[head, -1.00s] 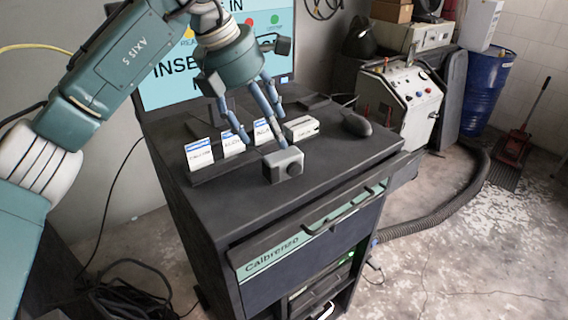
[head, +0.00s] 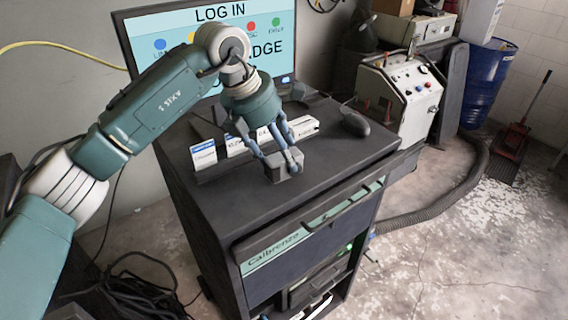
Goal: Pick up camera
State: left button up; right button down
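The camera (head: 283,171) is a small dark grey box on the black cabinet top, in front of the row of cards. My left gripper (head: 282,163) has come down over it from behind, fingers pointing down. Its blue-grey fingers are around or against the camera's top and sides. They partly hide the camera, and I cannot tell whether they press on it. The camera appears to rest on the cabinet top. My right gripper is not in view.
A row of white-and-blue cards (head: 203,155) stands in a holder behind the camera. A black mouse (head: 354,122) lies to the right. A monitor (head: 290,45) stands behind. The cabinet top (head: 335,158) is clear right of the camera.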

pick_arm(q)
jog(key=c, duration=0.8)
jog(key=shift+c, duration=0.4)
jog(key=shift+r, duration=0.2)
